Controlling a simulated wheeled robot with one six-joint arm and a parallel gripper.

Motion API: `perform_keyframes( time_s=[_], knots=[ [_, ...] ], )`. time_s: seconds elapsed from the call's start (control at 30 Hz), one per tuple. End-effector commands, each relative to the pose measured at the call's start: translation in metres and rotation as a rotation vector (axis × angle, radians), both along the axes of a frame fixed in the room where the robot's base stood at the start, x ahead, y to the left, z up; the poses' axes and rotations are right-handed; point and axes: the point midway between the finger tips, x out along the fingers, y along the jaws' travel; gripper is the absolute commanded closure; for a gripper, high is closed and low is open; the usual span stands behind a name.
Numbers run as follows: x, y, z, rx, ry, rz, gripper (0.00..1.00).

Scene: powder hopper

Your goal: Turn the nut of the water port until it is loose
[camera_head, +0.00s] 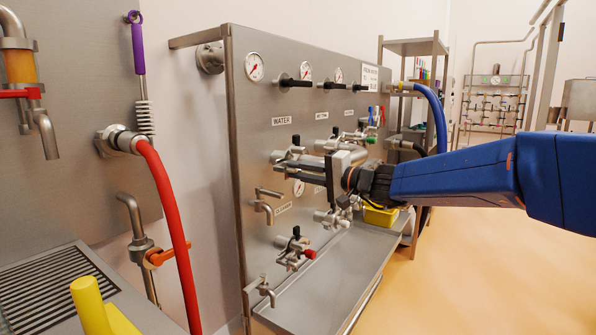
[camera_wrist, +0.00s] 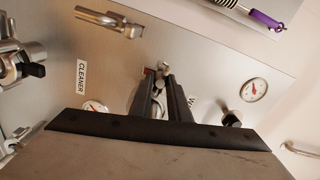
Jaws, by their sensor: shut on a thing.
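The steel panel (camera_head: 262,95) carries a label reading WATER (camera_head: 281,120). Below that label is the metal water port (camera_head: 293,150), partly hidden by my gripper (camera_head: 294,167). My blue arm reaches in from the right and my gripper points at the port. In the wrist view the two dark fingers of my gripper (camera_wrist: 165,82) come close together on the port's nut (camera_wrist: 159,103), and a bit of the port's metal (camera_wrist: 163,67) shows past the tips. The nut is mostly hidden between the fingers.
A steel spout (camera_head: 264,205) and a valve with a red handle (camera_head: 293,249) sit below the port. Gauges (camera_head: 254,66) line the panel's top. A blue hose (camera_head: 436,112) hangs at the panel's right end. Open floor (camera_head: 490,270) lies to the right.

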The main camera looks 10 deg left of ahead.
Motion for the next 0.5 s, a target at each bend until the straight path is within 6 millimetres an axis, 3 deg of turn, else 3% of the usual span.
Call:
perform_keyframes(
  time_s=[0.17, 0.2, 0.5],
  knots=[
    [-0.0011, 0.0058, 0.0033, -0.06, -0.16, 0.007, 1.0],
    [-0.0011, 0.0058, 0.0032, -0.058, -0.153, 0.007, 0.74],
    [-0.0012, 0.0055, 0.0006, -0.058, -0.146, 0.008, 0.73]
  ],
)
